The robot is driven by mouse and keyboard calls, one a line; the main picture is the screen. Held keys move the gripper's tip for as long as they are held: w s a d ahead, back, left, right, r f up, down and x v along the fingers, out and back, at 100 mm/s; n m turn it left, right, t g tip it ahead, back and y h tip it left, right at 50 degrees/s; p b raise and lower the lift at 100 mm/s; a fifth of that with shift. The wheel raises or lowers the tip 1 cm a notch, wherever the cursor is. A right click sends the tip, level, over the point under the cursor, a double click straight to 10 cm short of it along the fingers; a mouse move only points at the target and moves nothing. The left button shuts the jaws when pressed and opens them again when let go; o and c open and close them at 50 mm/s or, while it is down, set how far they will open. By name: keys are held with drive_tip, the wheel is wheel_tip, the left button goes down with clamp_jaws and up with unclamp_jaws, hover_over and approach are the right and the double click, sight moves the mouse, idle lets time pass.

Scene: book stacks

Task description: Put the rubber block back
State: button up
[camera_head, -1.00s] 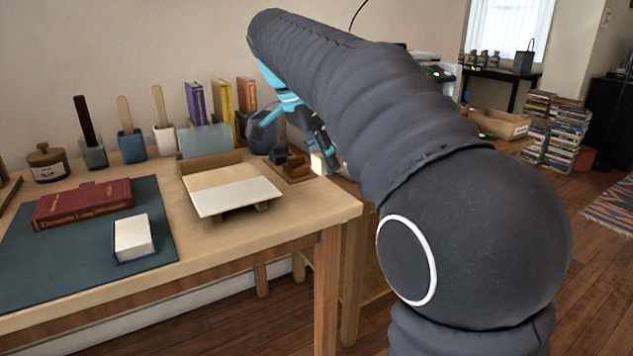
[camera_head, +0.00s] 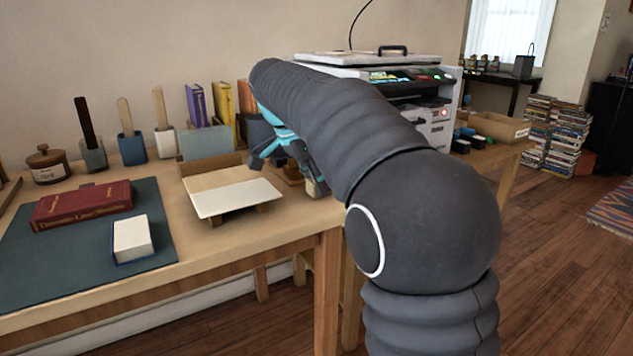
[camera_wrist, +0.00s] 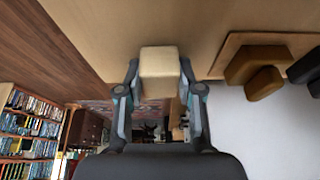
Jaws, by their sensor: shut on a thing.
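The rubber block is a pale cream block (camera_wrist: 160,68), held between the two fingertips of my gripper (camera_wrist: 160,82) in the wrist view. The block is close to the bare wooden tabletop (camera_wrist: 190,22); I cannot tell whether it touches. To its right in that view is a shallow wooden tray (camera_wrist: 227,52) with brown wooden blocks (camera_wrist: 255,64) in it. In the head view my gripper (camera_head: 308,172) is at the right end of the workbench, beside the tray and partly hidden by my arm.
A sloped pale board (camera_head: 230,193) stands left of my gripper. A red book (camera_head: 83,204) and a small white-and-blue book (camera_head: 132,238) lie on a dark green mat (camera_head: 60,262). Upright books (camera_head: 197,105) stand behind. A printer (camera_head: 430,110) is behind my arm.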

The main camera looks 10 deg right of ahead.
drive_tip(key=shift+f, duration=0.2)
drive_tip(key=o, duration=1.1)
drive_tip(key=p+v, duration=0.3)
drive_tip(key=v, duration=0.9)
drive_tip(key=s+d+f+n+t+y, duration=0.2)
drive_tip(key=s+f+n, duration=0.5)
drive_tip(key=s+f, duration=0.3)
drive_tip(key=s+d+f+n+t+y, duration=0.2)
drive_tip(key=s+f+n, duration=0.5)
drive_tip(key=s, duration=1.1)
wheel_tip(320, 180, down, 4)
drive_tip(key=shift+s+d+r, duration=0.1)
drive_tip(key=shift+s+d, duration=0.3)
drive_tip(key=shift+d, duration=0.35)
